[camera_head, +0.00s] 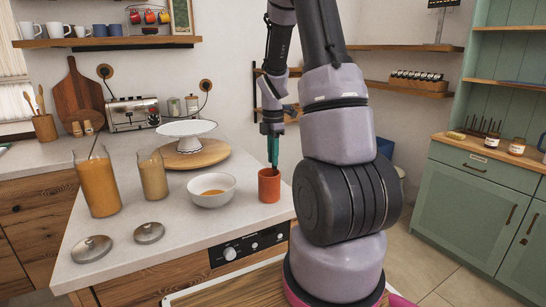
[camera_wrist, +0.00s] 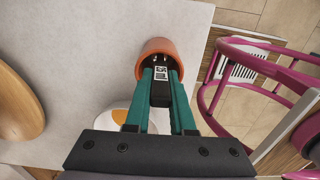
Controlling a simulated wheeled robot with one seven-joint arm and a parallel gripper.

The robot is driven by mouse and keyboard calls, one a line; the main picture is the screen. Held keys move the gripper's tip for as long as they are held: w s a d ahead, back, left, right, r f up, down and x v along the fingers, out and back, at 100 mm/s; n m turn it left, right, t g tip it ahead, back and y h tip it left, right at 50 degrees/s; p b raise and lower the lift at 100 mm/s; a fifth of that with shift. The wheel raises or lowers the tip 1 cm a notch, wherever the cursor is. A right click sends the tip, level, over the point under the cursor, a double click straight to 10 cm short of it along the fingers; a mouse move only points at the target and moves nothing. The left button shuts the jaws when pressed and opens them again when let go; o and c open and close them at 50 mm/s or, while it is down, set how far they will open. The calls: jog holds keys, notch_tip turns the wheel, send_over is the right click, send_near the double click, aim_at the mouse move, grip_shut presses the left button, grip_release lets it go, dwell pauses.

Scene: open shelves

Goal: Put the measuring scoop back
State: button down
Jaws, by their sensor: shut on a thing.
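My gripper (camera_head: 273,150), with green fingers, points down just above the mouth of the terracotta cup (camera_head: 269,188) near the counter's right edge. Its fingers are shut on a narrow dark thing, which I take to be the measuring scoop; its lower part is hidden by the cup. In the wrist view the gripper (camera_wrist: 161,75) overlaps the cup (camera_wrist: 157,45). A black piece with a white patterned label shows between the fingers. The cup stands upright. I cannot tell whether the scoop touches its bottom.
Left of the cup are a white bowl (camera_head: 211,190) with orange contents, a tall open jar (camera_head: 97,188) with a thin stick in it, a smaller jar (camera_head: 152,175), and two lids (camera_head: 91,249) (camera_head: 149,233). A white cake stand (camera_head: 186,130) stands behind on a wooden board (camera_head: 211,154).

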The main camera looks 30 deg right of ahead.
jog(key=c, duration=0.8)
grip_release()
jog(key=shift+f, duration=0.1)
jog(key=shift+o, duration=0.2)
notch_tip(320, 180, up, 12)
jog(key=shift+r, duration=0.15)
jog(key=s+a+r+m+t+y, duration=0.1)
jog(key=s+a+r+m+t, duration=0.2)
jog(key=s+a+r+m, duration=0.4)
jog(key=s+a+r+m+t+y, duration=0.1)
jog(key=s+a+r+m+t, duration=0.3)
jog(key=s+m, duration=0.8)
jog(key=shift+s+a+r+m, duration=0.35)
jog(key=shift+a+r+m, duration=1)
jog(key=shift+a+m, duration=0.5)
